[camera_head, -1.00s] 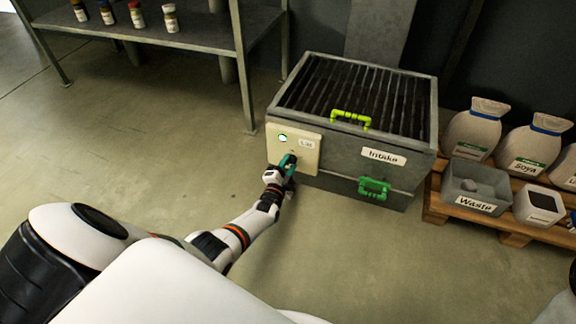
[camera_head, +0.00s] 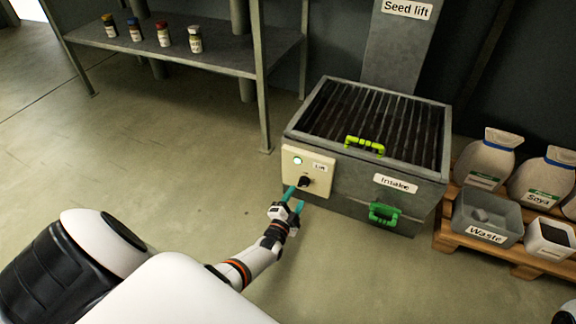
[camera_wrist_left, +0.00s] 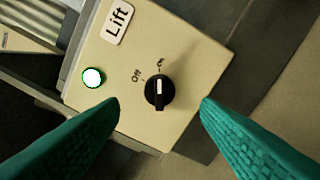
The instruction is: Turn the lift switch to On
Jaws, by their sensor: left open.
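The lift switch is a black knob (camera_head: 305,181) on a cream panel (camera_head: 293,167) labelled Lift, on the front of the grey intake box. In the left wrist view, the knob (camera_wrist_left: 159,93) has a white mark that points up at the word On, with Off to its left. A round lamp (camera_wrist_left: 93,78) on the panel glows, and the lamp (camera_head: 297,160) shows green in the head view. My left gripper (camera_head: 294,199) is open just in front of the knob. Its teal fingers are spread to both sides of the knob, apart from it.
The intake box has a slatted top, a yellow-green handle (camera_head: 364,146) and a green handle (camera_head: 384,214). A pallet (camera_head: 520,256) at the right carries sacks and a Waste bin (camera_head: 486,233). A metal shelf (camera_head: 225,49) with small bottles stands at the back left. The floor left is clear.

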